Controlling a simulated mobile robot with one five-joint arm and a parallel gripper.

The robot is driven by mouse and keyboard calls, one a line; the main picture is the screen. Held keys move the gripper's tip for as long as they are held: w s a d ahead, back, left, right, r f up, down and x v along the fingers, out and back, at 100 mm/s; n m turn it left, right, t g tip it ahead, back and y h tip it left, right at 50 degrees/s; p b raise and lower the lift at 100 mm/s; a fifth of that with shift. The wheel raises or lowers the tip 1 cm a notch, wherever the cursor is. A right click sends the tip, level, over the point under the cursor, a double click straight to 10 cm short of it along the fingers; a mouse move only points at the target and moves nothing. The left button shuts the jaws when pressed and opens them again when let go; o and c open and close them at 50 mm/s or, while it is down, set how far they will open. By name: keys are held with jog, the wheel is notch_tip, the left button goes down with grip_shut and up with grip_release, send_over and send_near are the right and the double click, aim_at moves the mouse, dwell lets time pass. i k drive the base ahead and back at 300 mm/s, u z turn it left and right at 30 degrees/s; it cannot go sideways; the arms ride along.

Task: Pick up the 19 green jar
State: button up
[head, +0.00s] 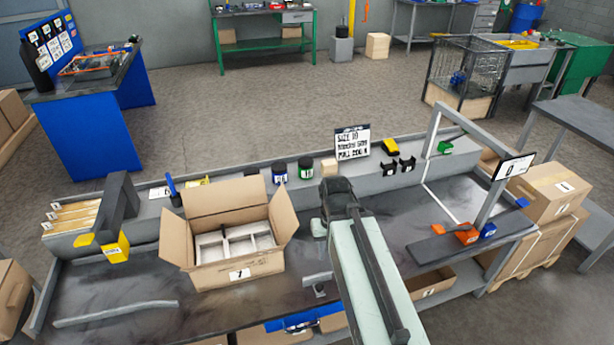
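A dark jar with a green band or label (306,168) stands upright on the raised back shelf of the workbench, left of the written sign. Its number is too small to read. A similar jar with a blue label (280,173) stands just left of it. My pale arm reaches in from the bottom of the head view. My gripper (337,197) is dark, at the arm's far end, in front of and right of the green jar in the picture. It appears apart from the jar. Its fingers are not clear enough to show their opening.
An open cardboard box (232,271) with white dividers stands left of my arm. A tan block (329,168) and a sign (352,142) are right of the green jar. A grey post frame (487,205) rises at the right.

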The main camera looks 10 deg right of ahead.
aim_at(305, 164)
jog(key=u, duration=3.4)
jog(key=k, duration=1.9)
jog(key=z, duration=0.9)
jog(key=i, duration=1.25)
jog(key=u, duration=0.1)
